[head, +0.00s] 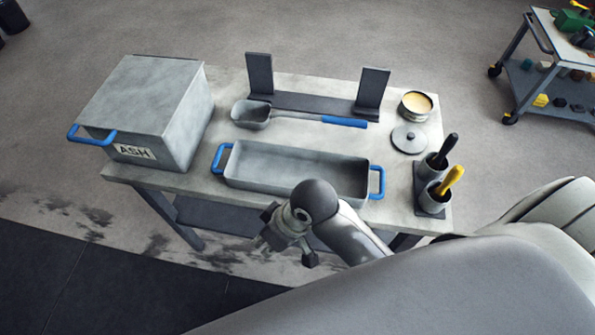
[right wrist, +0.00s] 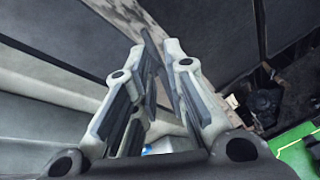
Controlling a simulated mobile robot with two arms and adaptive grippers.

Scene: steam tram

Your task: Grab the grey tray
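The grey tray (head: 255,181) is a long, shallow, open box with a blue handle at each short end. It lies flat along the near edge of the table in the head view and looks empty. My right gripper (head: 285,246) is in front of the tray's near side, apart from both handles, and part of my right arm covers the tray's lower right edge. The right wrist view shows the two fingers of my right gripper (right wrist: 160,55) spread with nothing between them. The tray cannot be made out in that view. My left gripper is not in view.
The table (head: 225,120) also holds a grey ASH box (head: 150,105), a blue-handled scoop (head: 252,114), a dark rack (head: 310,102), an open tin (head: 416,104), a round lid (head: 409,139) and cups with brushes (head: 432,195). A trolley (head: 540,80) stands at far right.

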